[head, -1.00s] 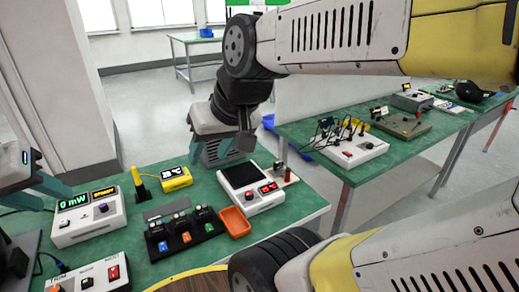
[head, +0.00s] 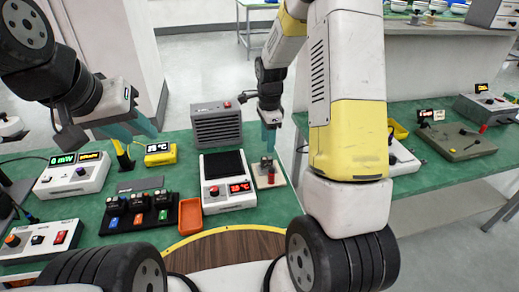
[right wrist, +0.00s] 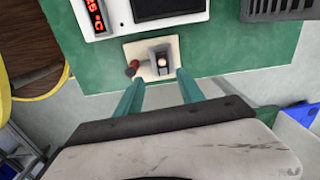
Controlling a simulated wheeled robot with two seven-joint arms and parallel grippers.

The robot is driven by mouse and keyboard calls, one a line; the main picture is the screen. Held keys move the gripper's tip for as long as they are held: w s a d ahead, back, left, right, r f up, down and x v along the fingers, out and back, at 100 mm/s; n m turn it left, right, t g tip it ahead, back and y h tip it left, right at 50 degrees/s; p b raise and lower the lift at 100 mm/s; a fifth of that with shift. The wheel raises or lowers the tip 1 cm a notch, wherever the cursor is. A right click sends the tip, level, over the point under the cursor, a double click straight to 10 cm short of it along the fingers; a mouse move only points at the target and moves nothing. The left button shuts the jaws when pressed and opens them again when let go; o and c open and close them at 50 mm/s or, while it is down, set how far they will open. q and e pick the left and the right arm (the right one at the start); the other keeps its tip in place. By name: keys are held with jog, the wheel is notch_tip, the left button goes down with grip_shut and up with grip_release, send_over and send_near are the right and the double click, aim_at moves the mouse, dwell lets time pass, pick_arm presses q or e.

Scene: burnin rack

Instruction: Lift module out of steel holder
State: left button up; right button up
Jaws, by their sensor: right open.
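The steel holder (right wrist: 159,50) stands on a small cream board (right wrist: 137,51) at the table edge in the right wrist view. A small pale-topped piece (right wrist: 162,62), apparently the module, sits inside it. In the head view the holder (head: 266,165) is small and partly covered by my right gripper (head: 268,150). In the right wrist view my right gripper (right wrist: 159,92) is open and empty, its teal fingers pointing toward the board, short of the holder in the picture. My left gripper (head: 130,135) is open and empty above the back left of the table.
A red-knobbed post (right wrist: 132,67) stands beside the holder. A hot plate with a red display (head: 226,190) is left of the board, with a grey vented box (head: 217,127) behind. An orange tray (head: 190,216) and a black rack of modules (head: 139,213) lie further left.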

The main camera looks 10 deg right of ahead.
aim_at(267, 158)
jog(key=shift+m, duration=0.4)
jog(key=f, duration=0.9)
jog(key=shift+w+f, duration=0.35)
jog(key=shift+w, duration=0.05)
grip_shut()
